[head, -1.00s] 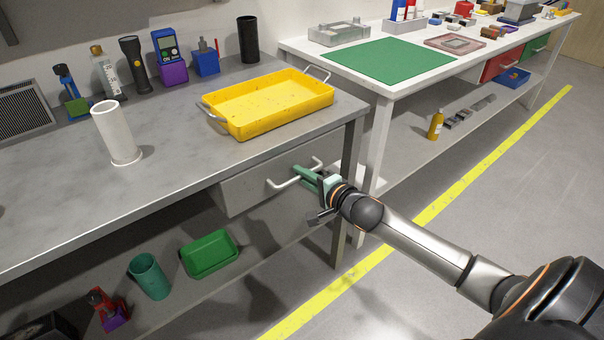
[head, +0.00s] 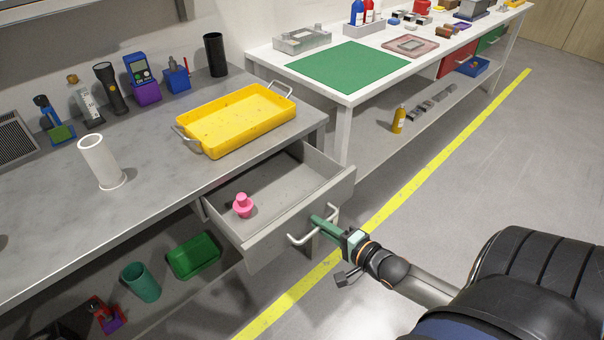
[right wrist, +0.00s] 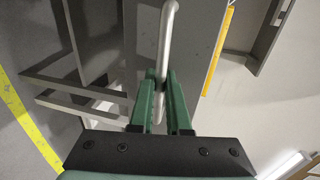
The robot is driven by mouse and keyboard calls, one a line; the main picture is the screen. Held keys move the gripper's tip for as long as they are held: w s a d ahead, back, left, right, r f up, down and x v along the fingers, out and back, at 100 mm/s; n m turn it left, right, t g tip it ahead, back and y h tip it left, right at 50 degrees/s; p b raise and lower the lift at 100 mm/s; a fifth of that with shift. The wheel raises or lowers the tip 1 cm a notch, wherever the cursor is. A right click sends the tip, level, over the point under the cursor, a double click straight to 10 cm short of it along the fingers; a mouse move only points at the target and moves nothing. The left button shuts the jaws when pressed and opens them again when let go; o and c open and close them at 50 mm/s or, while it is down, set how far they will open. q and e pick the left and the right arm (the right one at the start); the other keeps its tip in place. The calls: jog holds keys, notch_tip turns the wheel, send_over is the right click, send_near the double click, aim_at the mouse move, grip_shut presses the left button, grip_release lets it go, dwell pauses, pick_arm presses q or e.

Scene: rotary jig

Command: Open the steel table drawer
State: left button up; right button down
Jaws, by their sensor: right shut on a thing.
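The steel table (head: 150,135) has its grey drawer (head: 285,245) pulled out, with the inside showing. A pink knobbed object (head: 242,206) sits in the drawer near its left front. The drawer's front carries a pale bar handle (head: 300,239). My right gripper (head: 318,222) is at the right part of this handle. In the right wrist view its green fingers (right wrist: 162,100) are shut on the handle bar (right wrist: 167,40), one on each side. My left gripper is not in view.
A yellow tray (head: 240,118) and a white cylinder (head: 100,163) stand on the tabletop. A green bin (head: 194,256) and a teal cup (head: 141,282) are on the lower shelf. A white table (head: 345,98) stands behind. The floor right of the drawer is clear.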

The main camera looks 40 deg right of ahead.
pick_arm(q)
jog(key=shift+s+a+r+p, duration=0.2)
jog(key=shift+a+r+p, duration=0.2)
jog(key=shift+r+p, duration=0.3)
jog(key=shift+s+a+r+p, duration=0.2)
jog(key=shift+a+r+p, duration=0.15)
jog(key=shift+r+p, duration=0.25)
pick_arm(e)
jog(key=f+v, duration=0.1)
jog(key=v, duration=0.6)
jog(key=shift+s+f, duration=0.15)
jog(key=shift+s, duration=0.3)
jog(key=shift+d, duration=0.1)
jog(key=c, duration=0.9)
grip_release()
pick_arm(q)
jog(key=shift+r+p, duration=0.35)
jog(key=shift+p, duration=0.1)
pick_arm(e)
jog(key=v, duration=1.2)
jog(key=shift+s+d, duration=0.1)
jog(key=shift+s, duration=0.1)
